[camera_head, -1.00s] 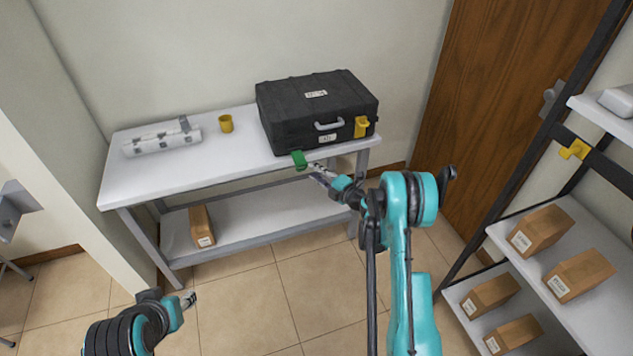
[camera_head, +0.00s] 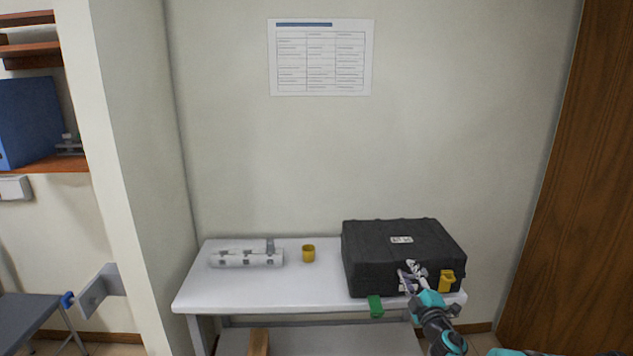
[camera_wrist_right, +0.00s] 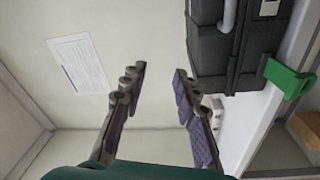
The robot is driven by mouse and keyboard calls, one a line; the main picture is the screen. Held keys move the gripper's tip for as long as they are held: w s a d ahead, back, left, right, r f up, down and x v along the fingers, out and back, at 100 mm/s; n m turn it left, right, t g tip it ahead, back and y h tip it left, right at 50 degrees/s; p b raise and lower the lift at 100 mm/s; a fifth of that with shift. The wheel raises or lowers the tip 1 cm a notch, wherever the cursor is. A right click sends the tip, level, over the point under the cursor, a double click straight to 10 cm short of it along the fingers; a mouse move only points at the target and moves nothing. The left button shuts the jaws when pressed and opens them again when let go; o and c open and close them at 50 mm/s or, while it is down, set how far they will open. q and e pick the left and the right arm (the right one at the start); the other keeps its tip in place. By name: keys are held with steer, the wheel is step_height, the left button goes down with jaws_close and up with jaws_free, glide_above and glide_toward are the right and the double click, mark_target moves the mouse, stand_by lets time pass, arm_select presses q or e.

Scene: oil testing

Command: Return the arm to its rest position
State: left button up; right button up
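My right gripper (camera_head: 412,276) is in front of the black case (camera_head: 400,245) on the white table. In the right wrist view its two fingers (camera_wrist_right: 157,88) stand apart with nothing between them. The case (camera_wrist_right: 212,60) and a green tab (camera_wrist_right: 288,78) at the table edge show beyond the fingers. Part of the case's front and handle is hidden behind the gripper in the head view. My left gripper and arm are outside both current views.
The white table (camera_head: 240,294) carries a white cylindrical bundle (camera_head: 247,259) and a yellow cup (camera_head: 308,253). A green tab (camera_head: 375,306) hangs at the table's front edge. A brown door (camera_head: 570,180) is at right.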

steer(key=s+d+r+m+g+h, duration=0.2)
steer(key=s+r+m+g+h, duration=0.35)
steer(key=s+m, duration=0.7)
steer(key=s+a+f+g+y, duration=0.1)
steer(key=s+a+f+g, duration=0.1)
steer(key=s, duration=0.7)
steer(key=s+a+f+m+g+y, duration=0.1)
steer(key=s+a+f+g, duration=0.1)
steer(key=s+a+f, duration=0.3)
steer(key=s+a+f+m+g+y, duration=0.1)
steer(key=s+a+f, duration=0.3)
steer(key=s, duration=1)
steer(key=shift+a+f+g+y, duration=0.25)
steer(key=shift+a+g+y, duration=0.25)
steer(key=shift+g, duration=0.25)
steer(key=shift+s+m, duration=0.1)
steer(key=shift+m, duration=0.15)
